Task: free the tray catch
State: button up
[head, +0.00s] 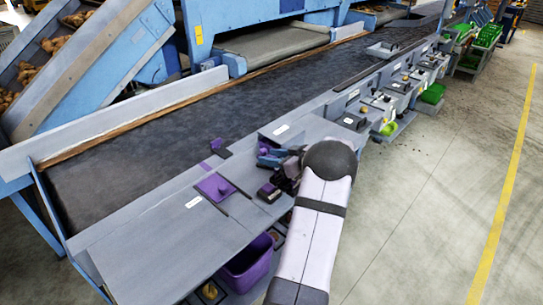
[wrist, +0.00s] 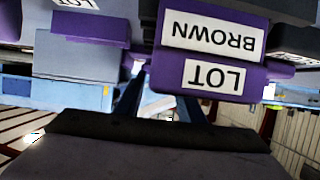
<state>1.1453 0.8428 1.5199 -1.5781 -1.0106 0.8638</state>
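My gripper (head: 272,160) is over the grey bench edge beside the belt, right of a purple plate with a knob (head: 214,187). In the wrist view its two blue-grey fingers (wrist: 163,92) stand apart, with a gap between them. A purple block labelled "LOT" and "BROWN" (wrist: 255,60), seen upside down, is close by and hides part of the right finger. A dark and purple block (head: 268,192) is just below the gripper in the head view. I cannot tell which part is the tray catch. The fingertips' contact is hidden.
A purple bin (head: 247,268) is under the bench edge. More grey stations (head: 385,100) with green bins line the bench further back. The floor at right is clear.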

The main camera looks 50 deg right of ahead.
jog(key=shift+w, duration=0.1)
grip_shut()
jog(key=shift+a+f, duration=0.1)
dwell(1.1)
grip_release()
jog(key=shift+s+r, duration=0.2)
jog(key=shift+s, duration=0.2)
jog(key=shift+b+v, duration=0.8)
jog(key=shift+v, duration=2.45)
